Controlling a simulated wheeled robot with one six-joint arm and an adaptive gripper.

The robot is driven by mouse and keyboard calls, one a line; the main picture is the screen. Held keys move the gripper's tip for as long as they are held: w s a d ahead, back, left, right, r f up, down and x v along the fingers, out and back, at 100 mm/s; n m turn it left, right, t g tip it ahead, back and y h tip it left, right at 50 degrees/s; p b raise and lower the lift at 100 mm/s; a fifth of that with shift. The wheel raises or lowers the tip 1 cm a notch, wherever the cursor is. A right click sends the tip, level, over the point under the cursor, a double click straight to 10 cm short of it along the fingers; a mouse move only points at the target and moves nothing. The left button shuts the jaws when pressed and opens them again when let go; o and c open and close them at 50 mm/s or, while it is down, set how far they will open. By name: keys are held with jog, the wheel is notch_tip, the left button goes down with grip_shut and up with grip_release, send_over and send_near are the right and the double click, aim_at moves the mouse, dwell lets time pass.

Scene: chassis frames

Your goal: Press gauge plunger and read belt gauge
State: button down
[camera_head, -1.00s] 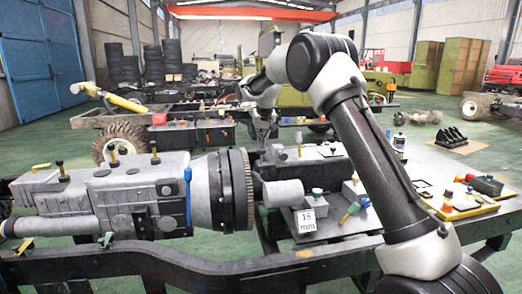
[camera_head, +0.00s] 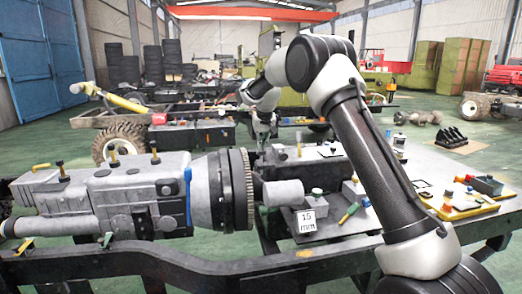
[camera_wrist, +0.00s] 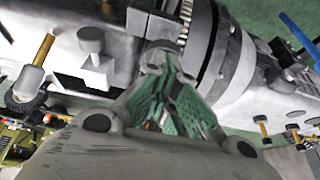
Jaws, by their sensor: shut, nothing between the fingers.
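My gripper (camera_head: 263,136) is beyond the toothed ring (camera_head: 243,190) of a grey gearbox and engine unit (camera_head: 120,195). It points down and is partly hidden by the machinery. In the wrist view my gripper (camera_wrist: 160,62) is shut and empty, with green inner faces on its fingers. Its tips overlap the grey housing beside the toothed ring (camera_wrist: 184,22); I cannot tell whether they touch. A white card reading "15 mm" (camera_head: 306,221) stands on the bench right of the grey cylinder (camera_head: 283,192). I cannot make out which part is the belt gauge or its plunger.
A bench (camera_head: 350,228) holds small parts and a green-and-yellow tool (camera_head: 348,213). A yellow-edged tray (camera_head: 460,207) is at the right. A dark chassis rail (camera_head: 190,268) crosses the front.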

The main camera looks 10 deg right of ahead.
jog(key=shift+r, duration=3.2)
jog(key=shift+s+f, duration=0.2)
jog(key=shift+f, duration=0.15)
jog(key=s+f+n+g, duration=0.1)
jog(key=s+f+g, duration=0.1)
jog(key=s+f, duration=0.25)
jog(key=s+d+r, duration=0.2)
jog(key=s+d, duration=0.3)
jog(key=s, duration=1.2)
jog(key=s+d+r+t, duration=0.1)
jog(key=s+d, duration=0.4)
jog(key=s, duration=1.2)
jog(key=s+d+r+m, duration=0.1)
jog(key=s+d+r, duration=0.3)
jog(key=s, duration=1.3)
jog(key=shift+d+t, duration=0.4)
jog(key=shift+d, duration=0.05)
jog(key=shift+r, duration=0.1)
